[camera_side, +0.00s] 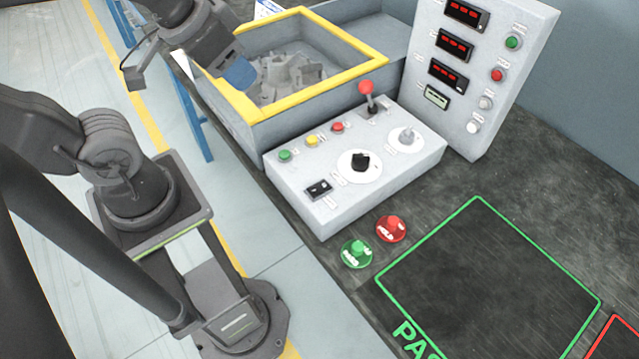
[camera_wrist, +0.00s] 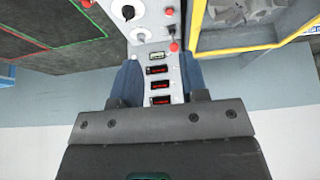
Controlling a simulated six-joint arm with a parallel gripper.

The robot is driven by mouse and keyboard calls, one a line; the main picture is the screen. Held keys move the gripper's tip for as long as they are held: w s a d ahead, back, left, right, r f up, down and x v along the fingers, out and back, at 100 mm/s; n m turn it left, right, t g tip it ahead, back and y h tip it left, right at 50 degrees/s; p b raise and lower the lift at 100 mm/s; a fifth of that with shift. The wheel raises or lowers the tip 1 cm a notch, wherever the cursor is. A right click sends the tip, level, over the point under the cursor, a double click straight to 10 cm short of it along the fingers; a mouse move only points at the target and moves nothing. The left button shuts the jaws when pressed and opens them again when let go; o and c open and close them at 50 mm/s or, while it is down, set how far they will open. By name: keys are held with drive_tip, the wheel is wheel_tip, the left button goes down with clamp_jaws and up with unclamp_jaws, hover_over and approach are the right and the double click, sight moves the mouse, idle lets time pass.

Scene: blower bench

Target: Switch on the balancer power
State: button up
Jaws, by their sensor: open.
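A grey control box (camera_side: 350,165) stands on the bench. The labels are too small to read, so I cannot tell which control is the balancer power. My gripper (camera_side: 238,74) is open and empty, above the near edge of the yellow-rimmed bin, away from the box. In the wrist view its blue fingers (camera_wrist: 155,68) stand apart, with the upright panel between them.
An upright panel (camera_side: 470,85) with lit red displays and side buttons stands behind the box. The yellow-rimmed bin (camera_side: 345,45) holds grey parts. Green (camera_side: 355,253) and red (camera_side: 391,228) buttons sit in front of the box. The green-outlined area (camera_side: 490,280) is empty.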

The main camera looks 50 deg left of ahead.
drive_tip(key=shift+w+d+n, duration=0.1)
drive_tip(key=shift+w+n, duration=0.1)
drive_tip(key=shift+n, duration=0.1)
drive_tip(key=c, duration=0.3)
drive_tip(key=shift+w+d+f+n+g, duration=0.1)
drive_tip(key=shift+w+d+n+g, duration=0.15)
drive_tip(key=shift+n+g, duration=0.2)
drive_tip(key=shift+c, duration=0.8)
drive_tip(key=w+d+n+g, duration=0.1)
drive_tip(key=n, duration=0.1)
drive_tip(key=w+d+f+n+g, duration=0.1)
drive_tip(key=n, duration=0.2)
drive_tip(key=w+d+f+n+g, duration=0.1)
drive_tip(key=w+n, duration=0.1)
drive_tip(key=n, duration=0.1)
drive_tip(key=shift+d+f, duration=0.15)
drive_tip(key=shift+d, duration=0.25)
clamp_jaws()
drive_tip(key=w+d+f+n+g, duration=0.3)
drive_tip(key=d+f+n, duration=0.2)
drive_tip(key=n, duration=0.3)
drive_tip(key=shift+w, duration=0.15)
drive_tip(key=shift+f+n, duration=0.1)
drive_tip(key=shift+n, duration=0.15)
